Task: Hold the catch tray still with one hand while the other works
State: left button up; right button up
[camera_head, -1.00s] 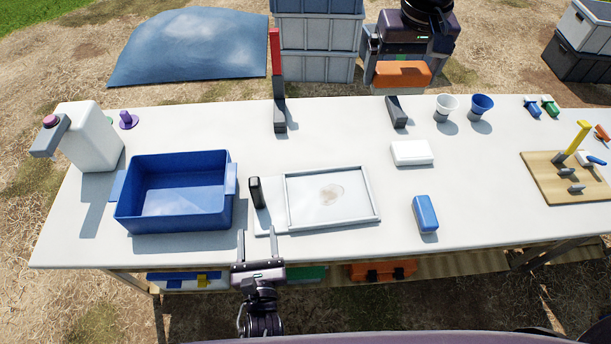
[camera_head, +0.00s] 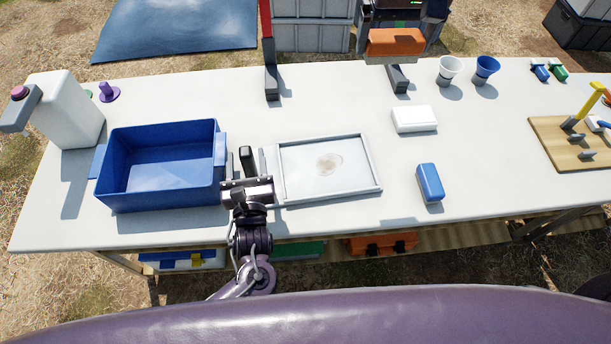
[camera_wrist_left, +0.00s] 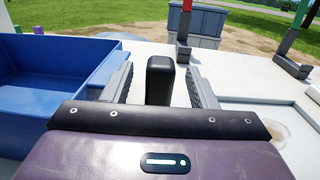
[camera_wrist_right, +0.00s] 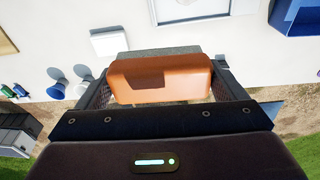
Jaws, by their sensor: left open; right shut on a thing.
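The catch tray (camera_head: 378,172) is a shallow pale tray with a brownish wet patch inside, flat on the white table. Its upright black handle (camera_head: 246,161) stands on a tab at its left side. My left gripper (camera_head: 245,168) is open with a finger on each side of this handle; the left wrist view shows the black handle (camera_wrist_left: 160,80) between the fingers with gaps. My right gripper (camera_wrist_right: 158,85) is shut on an orange block with a grey underside (camera_wrist_right: 160,78), held over the table's far edge in the head view (camera_head: 396,42).
A blue tub (camera_head: 160,195) stands close left of my left gripper. A white jug (camera_head: 68,115) stands at the left. A blue-and-white block (camera_head: 430,182), a white box (camera_head: 414,118), cups (camera_head: 487,68) and a wooden board (camera_head: 570,155) lie right. A red-topped post (camera_head: 271,78) stands behind.

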pick_arm(q)
jog(key=shift+w+b, duration=0.35)
jog(key=shift+w, duration=0.7)
jog(key=shift+s, duration=0.1)
jog(key=shift+c, duration=0.4)
grip_shut()
jog(key=shift+o, duration=0.4)
grip_release()
jog(key=shift+c, duration=0.4)
grip_shut()
